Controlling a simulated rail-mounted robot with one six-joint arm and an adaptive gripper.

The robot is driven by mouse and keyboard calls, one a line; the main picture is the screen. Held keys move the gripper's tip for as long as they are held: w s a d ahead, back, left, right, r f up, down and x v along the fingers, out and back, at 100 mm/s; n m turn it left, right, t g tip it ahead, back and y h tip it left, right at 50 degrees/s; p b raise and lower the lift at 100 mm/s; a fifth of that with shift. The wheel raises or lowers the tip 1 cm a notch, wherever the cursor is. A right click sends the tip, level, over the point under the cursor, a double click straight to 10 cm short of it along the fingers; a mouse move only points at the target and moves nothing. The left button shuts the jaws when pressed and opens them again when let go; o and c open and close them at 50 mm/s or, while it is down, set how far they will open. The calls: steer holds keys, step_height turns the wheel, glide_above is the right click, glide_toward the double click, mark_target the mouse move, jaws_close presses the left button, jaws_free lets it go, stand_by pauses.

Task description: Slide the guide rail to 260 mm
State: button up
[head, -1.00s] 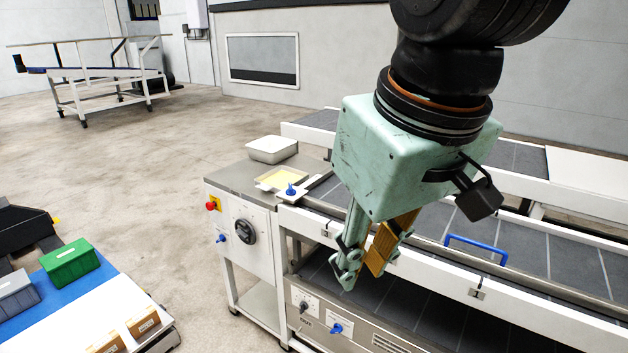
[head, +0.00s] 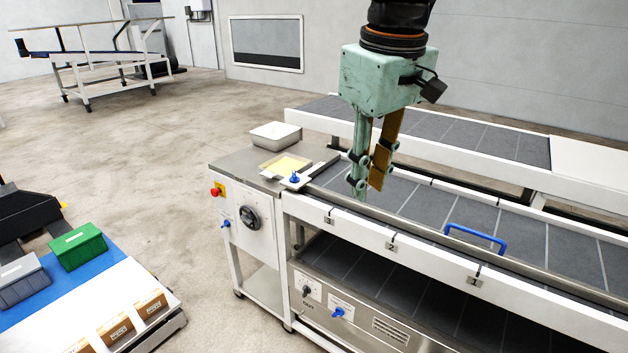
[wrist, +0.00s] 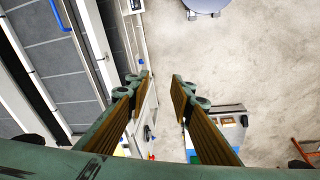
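A blue knob (head: 294,177) stands on a pale flat bar (head: 316,171) at the left end of the machine, beside a yellow sheet. This may be the guide rail, but I cannot tell for sure. No millimetre scale is readable. My gripper (head: 368,184) points down over the belt, to the right of the blue knob and apart from it in the picture. Its two fingers, with tan inner pads, stand apart with nothing between them. The open gap (wrist: 161,82) also shows in the wrist view, with floor behind it.
A white tray (head: 275,135) sits at the machine's left end. The front panel has a black dial (head: 250,218) and a red button (head: 215,191). A cart with bins and boxes (head: 95,290) stands at lower left.

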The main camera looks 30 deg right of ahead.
steer(key=w+d+f+n+g+p, duration=0.15)
steer(key=w+d, duration=0.35)
steer(key=d, duration=0.5)
steer(key=w+d+f+n+p, duration=0.1)
steer(key=w+d+f+p, duration=0.3)
steer(key=d, duration=0.7)
steer(key=s+d+f+p, duration=0.1)
steer(key=s+d+f, duration=0.1)
steer(key=d, duration=0.5)
steer(key=s+d+f+g+y+p, duration=0.1)
steer(key=s+d+f, duration=0.1)
steer(key=d, duration=0.6)
steer(key=s+d+f+y, duration=0.1)
steer(key=s+d+f, duration=0.1)
steer(key=d, duration=0.5)
steer(key=shift+s+d+f+n+p, duration=0.2)
steer(key=shift+s+f+n+p, duration=0.15)
steer(key=shift+n+p, duration=0.1)
steer(key=shift+f, duration=0.1)
glide_above(470, 245)
steer(key=w, duration=0.1)
steer(key=shift+d+f, duration=0.2)
steer(key=shift+f, duration=3.15)
steer(key=shift+d+f, duration=0.2)
steer(key=shift+f, duration=3.1)
steer(key=shift+c, duration=0.5)
jaws_close()
